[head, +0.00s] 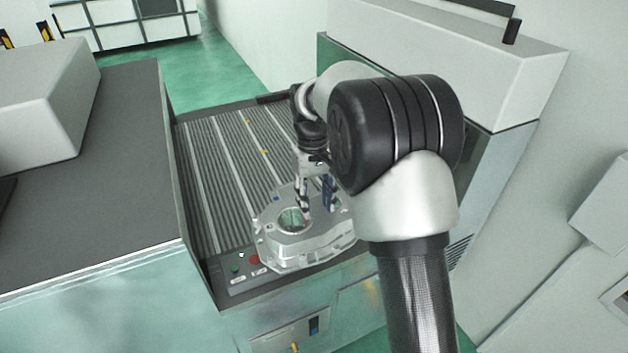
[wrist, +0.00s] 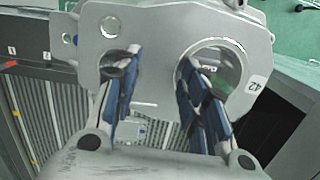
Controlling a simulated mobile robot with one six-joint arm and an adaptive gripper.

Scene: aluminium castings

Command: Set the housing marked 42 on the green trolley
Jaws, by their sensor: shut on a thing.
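The housing marked 42 (head: 283,247) is a silvery aluminium casting with round openings, at the front end of a slatted bed. The wrist view shows it close up (wrist: 150,38), with a white tag reading 42 near its right edge. My gripper (head: 316,190) comes down on it from above. In the wrist view the blue-padded fingers of my gripper (wrist: 165,105) reach into two openings, one finger in each, and are shut on the metal between them. I cannot tell whether the housing touches the bed. I cannot make out a green trolley.
The slatted bed (head: 222,180) is otherwise bare behind the housing. Red and green buttons (head: 245,263) sit at its front left corner. A dark-topped cabinet (head: 120,160) stands left, a tall pale unit (head: 440,65) right. Green floor (head: 185,70) is clear at the back.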

